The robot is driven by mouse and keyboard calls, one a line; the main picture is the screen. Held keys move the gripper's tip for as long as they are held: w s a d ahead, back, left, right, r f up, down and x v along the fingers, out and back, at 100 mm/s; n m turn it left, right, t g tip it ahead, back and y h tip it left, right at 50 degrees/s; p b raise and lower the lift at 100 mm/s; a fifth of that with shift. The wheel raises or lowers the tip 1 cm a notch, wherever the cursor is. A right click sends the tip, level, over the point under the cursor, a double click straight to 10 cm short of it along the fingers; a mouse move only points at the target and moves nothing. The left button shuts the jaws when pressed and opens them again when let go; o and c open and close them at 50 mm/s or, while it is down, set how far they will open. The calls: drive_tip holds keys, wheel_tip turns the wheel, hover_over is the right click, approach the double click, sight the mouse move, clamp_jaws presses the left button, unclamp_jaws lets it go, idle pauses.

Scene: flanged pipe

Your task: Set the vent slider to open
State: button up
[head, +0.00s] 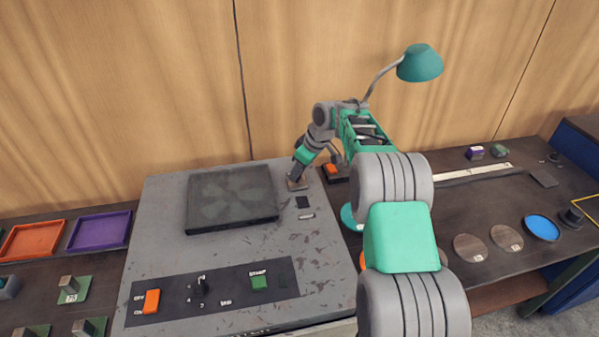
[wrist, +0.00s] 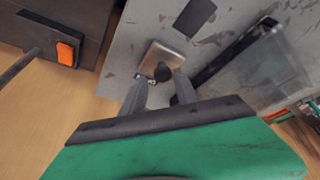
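A small metal plate (wrist: 165,55) with a dark knob (wrist: 162,72) sits near the edge of the grey cabinet top (head: 225,245); I take it for the vent slider, but no label on it is readable. In the head view the plate (head: 297,184) is at the cabinet's back right corner, partly covered by my gripper (head: 295,176). In the wrist view my gripper (wrist: 160,82) has its fingers apart, one on each side of the knob, with gaps showing. Whether the fingers touch the knob or plate cannot be told.
A dark square grille (head: 232,198) lies left of my gripper. A front panel (head: 215,293) carries an orange switch (head: 152,301), a dial and a green button. A dark box with an orange switch (wrist: 67,52) stands close beside the cabinet. A teal lamp (head: 420,63) stands behind my arm.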

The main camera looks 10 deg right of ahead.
sight(307, 185)
drive_tip(key=shift+o, duration=0.9)
drive_tip(key=shift+s, duration=0.1)
drive_tip(key=b+v, duration=0.1)
drive_tip(key=v, duration=0.6)
drive_tip(key=shift+r, duration=0.35)
drive_tip(key=shift+s+d, duration=0.1)
drive_tip(key=shift+d, duration=0.05)
drive_tip(key=s+a+r+m+h, duration=0.1)
drive_tip(key=s+a+r+m, duration=0.25)
drive_tip(key=s+r, duration=0.35)
drive_tip(key=s+f+m+h, duration=0.1)
drive_tip(key=s+f+m, duration=0.1)
drive_tip(key=s, duration=1)
drive_tip(key=s+f+m+t+h+b, duration=0.1)
drive_tip(key=s+f+m, duration=0.2)
drive_tip(key=s, duration=0.9)
drive_tip(key=shift+s+f, duration=0.3)
drive_tip(key=shift+f, duration=0.15)
drive_tip(key=shift+d+m, duration=0.15)
drive_tip(key=shift+m, duration=0.1)
